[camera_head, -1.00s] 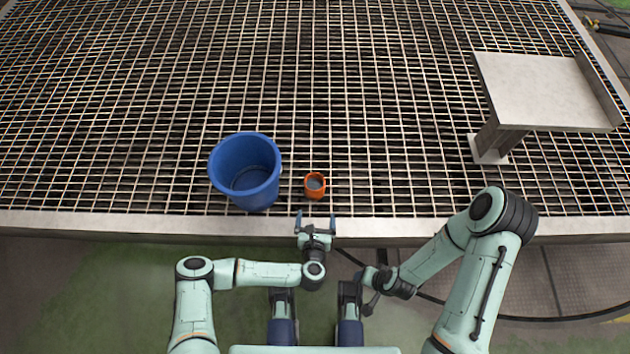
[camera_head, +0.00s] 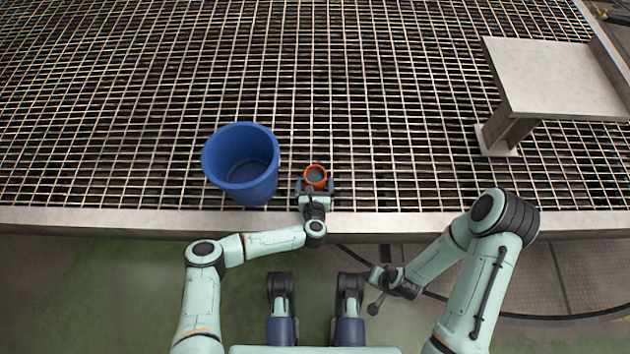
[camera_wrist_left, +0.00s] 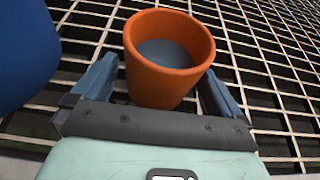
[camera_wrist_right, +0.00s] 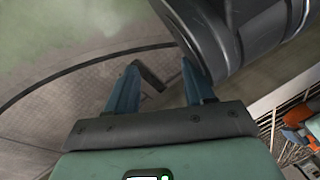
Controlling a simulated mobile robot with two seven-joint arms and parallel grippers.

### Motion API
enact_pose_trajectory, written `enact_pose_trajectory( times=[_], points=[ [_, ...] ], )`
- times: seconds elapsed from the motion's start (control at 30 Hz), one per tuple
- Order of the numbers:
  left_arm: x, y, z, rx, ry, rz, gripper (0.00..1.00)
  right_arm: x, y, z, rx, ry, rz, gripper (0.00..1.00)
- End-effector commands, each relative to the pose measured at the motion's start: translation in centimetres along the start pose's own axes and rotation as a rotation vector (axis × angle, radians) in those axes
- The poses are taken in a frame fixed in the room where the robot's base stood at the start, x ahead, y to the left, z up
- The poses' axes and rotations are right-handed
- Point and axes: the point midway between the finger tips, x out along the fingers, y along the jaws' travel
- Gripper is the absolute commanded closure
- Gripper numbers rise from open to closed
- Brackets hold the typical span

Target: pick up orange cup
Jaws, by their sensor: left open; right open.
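The orange cup (camera_head: 315,174) stands upright on the metal grating near its front edge, with a grey-blue inside. In the left wrist view the cup (camera_wrist_left: 168,62) sits between the two blue fingers of my left gripper (camera_wrist_left: 160,92). The left gripper (camera_head: 316,186) is open, with one finger on each side of the cup; whether the fingers touch it I cannot tell. My right gripper (camera_wrist_right: 158,88) is open and empty, and in the head view it (camera_head: 374,290) hangs low in front of the grating's edge.
A blue bucket (camera_head: 240,165) stands on the grating just left of the cup, and its side shows in the left wrist view (camera_wrist_left: 22,50). A grey metal stand (camera_head: 555,80) is at the right. The grating behind the cup is clear.

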Motion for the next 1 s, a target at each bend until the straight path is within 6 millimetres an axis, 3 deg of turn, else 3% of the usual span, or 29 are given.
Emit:
enact_pose_trajectory(
  times=[0.33, 0.5, 0.83, 1.0],
  points=[
    [0.8, 0.0, 0.1, 0.000, -0.001, -0.001, 0.00, 0.4, 0.6, 0.6, 0.007, -0.022, 0.011, 0.47],
    [0.8, 0.0, 0.1, 0.000, -0.001, -0.001, 0.55, 0.4, 0.5, 0.6, 0.006, -0.021, 0.010, 0.47],
    [0.7, 0.0, 0.6, 0.000, -0.003, -0.001, 0.57, 0.2, 0.3, 0.4, 0.004, -0.013, 0.006, 0.47],
    [-0.4, 0.0, 3.1, -0.001, -0.005, -0.001, 0.57, -1.3, -1.0, -1.1, -0.010, 0.038, -0.017, 0.47]
  ],
)
